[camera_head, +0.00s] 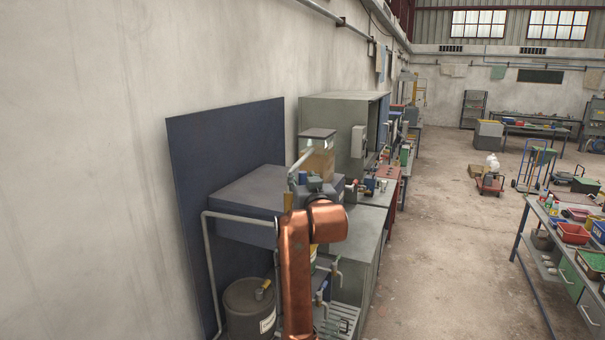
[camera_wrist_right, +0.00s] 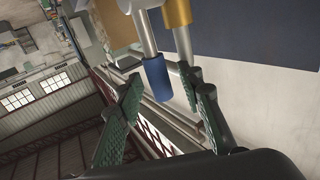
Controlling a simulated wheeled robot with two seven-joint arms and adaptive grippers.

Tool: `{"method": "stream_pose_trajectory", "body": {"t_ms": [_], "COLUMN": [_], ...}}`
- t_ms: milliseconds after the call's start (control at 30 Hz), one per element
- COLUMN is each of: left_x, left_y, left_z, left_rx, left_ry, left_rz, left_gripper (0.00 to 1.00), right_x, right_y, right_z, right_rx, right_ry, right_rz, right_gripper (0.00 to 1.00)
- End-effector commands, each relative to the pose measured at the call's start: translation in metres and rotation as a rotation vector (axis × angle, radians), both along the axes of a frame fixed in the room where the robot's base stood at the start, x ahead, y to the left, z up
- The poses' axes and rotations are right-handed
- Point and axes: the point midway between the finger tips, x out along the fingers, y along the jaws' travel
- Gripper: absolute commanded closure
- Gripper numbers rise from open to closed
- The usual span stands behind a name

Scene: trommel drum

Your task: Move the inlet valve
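A lever with a blue sleeve (camera_wrist_right: 157,78) on a pale rod shows in the right wrist view. Beside it is a second pale rod with a yellow collar (camera_wrist_right: 177,12). I cannot tell which of these is the inlet valve. My right gripper (camera_wrist_right: 163,84) is open, its green-padded fingers on either side of the blue sleeve, with a gap visible on the left; contact on the right is unclear. In the head view my right gripper (camera_head: 299,168) is over the machine by the wall, partly hidden by my copper-coloured arm. My left gripper is out of view.
A dark blue panel (camera_head: 221,150) stands against the wall behind a grey-blue box (camera_head: 240,195). A lidded drum (camera_head: 247,308) sits below, and a grey cabinet (camera_head: 330,120) stands behind. The floor (camera_head: 450,250) to the right is clear up to a workbench (camera_head: 540,225).

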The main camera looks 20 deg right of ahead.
Motion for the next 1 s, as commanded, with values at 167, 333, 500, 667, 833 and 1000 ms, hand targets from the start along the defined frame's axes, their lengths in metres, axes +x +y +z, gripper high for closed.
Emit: {"method": "stream_pose_trajectory", "body": {"t_ms": [167,333,500,667,833,1000], "left_x": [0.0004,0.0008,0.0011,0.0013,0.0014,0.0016], "left_y": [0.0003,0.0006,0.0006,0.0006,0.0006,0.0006], "left_z": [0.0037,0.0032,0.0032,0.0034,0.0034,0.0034], "left_rx": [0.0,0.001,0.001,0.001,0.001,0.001], "left_ry": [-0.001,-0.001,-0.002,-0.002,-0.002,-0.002], "left_rz": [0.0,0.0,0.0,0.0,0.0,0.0], "left_gripper": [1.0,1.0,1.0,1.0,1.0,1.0], "right_x": [0.0069,0.007,0.0068,0.0068,0.0068,0.0068], "right_y": [-0.002,-0.0021,-0.0021,-0.002,-0.0019,-0.0018], "right_z": [-0.0005,-0.0012,-0.0012,-0.0011,-0.001,-0.001], "right_rx": [0.0,0.0,0.0,0.0,0.0,0.0], "right_ry": [0.0,0.0,0.0,0.0,0.0,0.0], "right_rz": [0.0,0.0,0.0,0.0,0.0,0.0], "right_gripper": [0.66,0.66,0.75,0.86,0.98,1.0]}}
